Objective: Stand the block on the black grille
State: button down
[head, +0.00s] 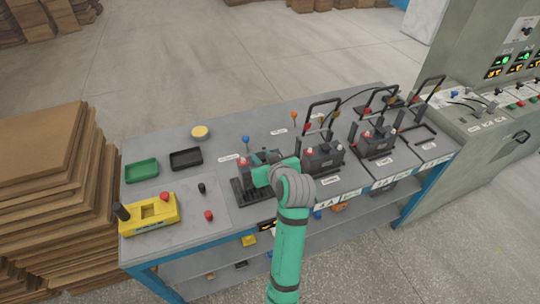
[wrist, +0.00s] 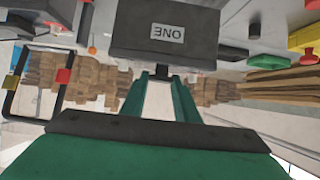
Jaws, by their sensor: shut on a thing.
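The block (wrist: 165,32) is a dark grey box with a white label reading ONE, upside down in the wrist view. In the head view the block (head: 245,168) shows only partly behind my arm, with a red spot on top. My gripper (wrist: 164,74) is shut on it; in the head view my gripper (head: 263,174) is at its near side. The black grille (head: 243,195) lies flat on the bench, partly covered by the block and my arm. I cannot tell whether the block touches the grille or hangs just above it.
A green tray (head: 141,170), black tray (head: 186,158) and yellow box (head: 150,214) lie left. A blue-topped lever (head: 245,140) stands behind the block.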

jog(key=shift+w+a+f, duration=0.1)
jog(key=shift+w+a, duration=0.05)
jog(key=shift+w+a+f, duration=0.1)
jog(key=shift+a+f, duration=0.05)
jog(key=shift+f, duration=0.75)
jog(key=shift+w+a+f, duration=0.1)
jog(key=shift+f, duration=0.95)
jog(key=c, duration=1.4)
grip_release()
jog(key=shift+f, duration=0.15)
jog(key=shift+o, duration=0.2)
jog(key=shift+s, duration=0.1)
